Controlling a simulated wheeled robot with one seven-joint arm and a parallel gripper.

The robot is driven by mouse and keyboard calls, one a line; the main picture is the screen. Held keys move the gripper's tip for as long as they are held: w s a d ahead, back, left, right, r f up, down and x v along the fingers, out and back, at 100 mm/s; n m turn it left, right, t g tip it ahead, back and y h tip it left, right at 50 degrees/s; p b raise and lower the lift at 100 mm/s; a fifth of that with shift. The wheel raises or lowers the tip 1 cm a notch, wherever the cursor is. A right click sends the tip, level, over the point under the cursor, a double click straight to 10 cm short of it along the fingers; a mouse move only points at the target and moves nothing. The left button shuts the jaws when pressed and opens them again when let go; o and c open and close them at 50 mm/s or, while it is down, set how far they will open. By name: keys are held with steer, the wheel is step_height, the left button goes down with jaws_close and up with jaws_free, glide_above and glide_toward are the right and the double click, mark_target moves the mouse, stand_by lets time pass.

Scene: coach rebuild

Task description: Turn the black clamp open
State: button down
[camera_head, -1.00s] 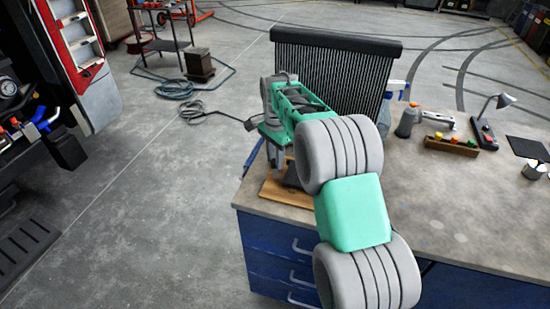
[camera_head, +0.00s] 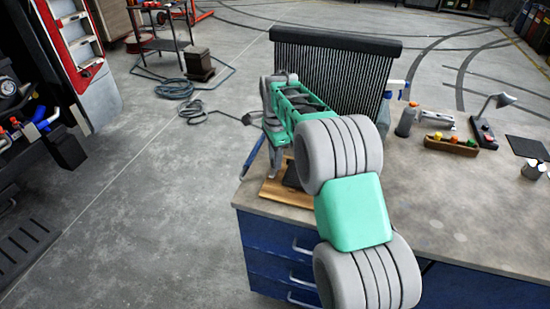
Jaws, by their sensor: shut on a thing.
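My gripper (camera_head: 268,172) is the grey end below my green and grey wrist, at the near left corner of the workbench. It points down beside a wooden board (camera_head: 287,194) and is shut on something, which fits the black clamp. A dark part (camera_head: 291,176), seemingly of the black clamp, shows just above the board, between my gripper and my large grey arm joint. My arm hides most of the clamp, so its shape and how far it is turned cannot be made out.
A black finned panel (camera_head: 335,75) stands behind my wrist. A spray bottle (camera_head: 394,92), a grey bottle (camera_head: 406,120), a small parts tray (camera_head: 451,145) and a lamp (camera_head: 490,118) are on the bench (camera_head: 450,205). Open floor lies left of the bench.

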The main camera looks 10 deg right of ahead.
steer(key=c, duration=1.1)
jaws_free()
steer(key=shift+r, duration=0.1)
step_height(320, 180, up, 8)
steer(key=shift+f+b, duration=0.15)
steer(key=shift+b, duration=0.4)
